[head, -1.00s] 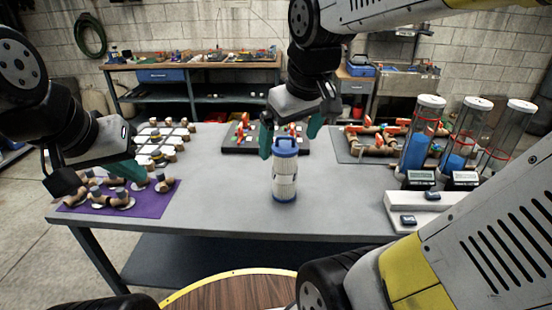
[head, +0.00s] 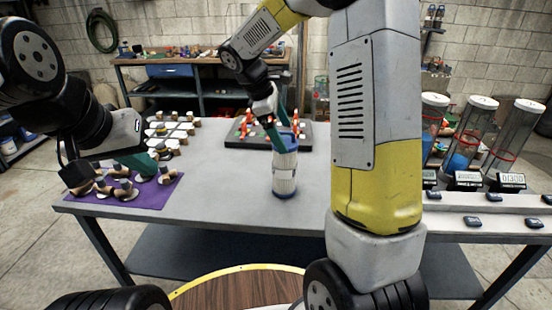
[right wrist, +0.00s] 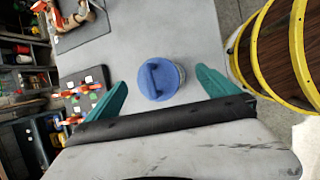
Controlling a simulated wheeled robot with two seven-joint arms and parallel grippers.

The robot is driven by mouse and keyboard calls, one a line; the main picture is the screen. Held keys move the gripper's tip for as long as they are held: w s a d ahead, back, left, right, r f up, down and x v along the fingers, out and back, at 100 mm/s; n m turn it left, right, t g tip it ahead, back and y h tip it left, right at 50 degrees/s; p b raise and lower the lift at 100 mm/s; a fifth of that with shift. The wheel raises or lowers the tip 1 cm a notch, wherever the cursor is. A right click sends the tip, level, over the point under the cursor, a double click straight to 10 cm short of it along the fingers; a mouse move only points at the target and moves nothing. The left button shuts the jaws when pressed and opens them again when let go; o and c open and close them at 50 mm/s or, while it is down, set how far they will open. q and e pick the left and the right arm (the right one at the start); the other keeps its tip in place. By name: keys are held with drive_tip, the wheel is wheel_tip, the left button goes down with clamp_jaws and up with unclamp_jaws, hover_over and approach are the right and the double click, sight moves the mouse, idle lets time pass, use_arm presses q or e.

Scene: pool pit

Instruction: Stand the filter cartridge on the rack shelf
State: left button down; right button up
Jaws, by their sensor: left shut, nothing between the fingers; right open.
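The filter cartridge (head: 285,176), a white pleated cylinder with blue ends, stands upright on the grey table near its front edge. In the right wrist view its blue top cap and handle (right wrist: 160,79) lie between the fingertips. My right gripper (head: 284,139) is open above and around the cartridge's top; the right wrist view shows gaps on both sides of the cap. My left gripper (head: 138,163) is shut and empty above the purple mat at the left. I cannot make out the rack shelf for certain; my right arm hides part of the scene.
The purple mat (head: 150,193) holds several pipe fittings. A dark tray (head: 238,143) with red-handled valves sits behind the cartridge. Clear tubes (head: 461,140) and display boxes (head: 466,181) stand at the right. A round wooden top (head: 235,293) is in front. The table beside the cartridge is clear.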

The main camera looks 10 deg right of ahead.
sight(288, 143)
drive_tip(key=x, duration=0.5)
drive_tip(key=shift+w, duration=0.3)
drive_tip(key=c, duration=2)
drive_tip(key=shift+c, duration=0.2)
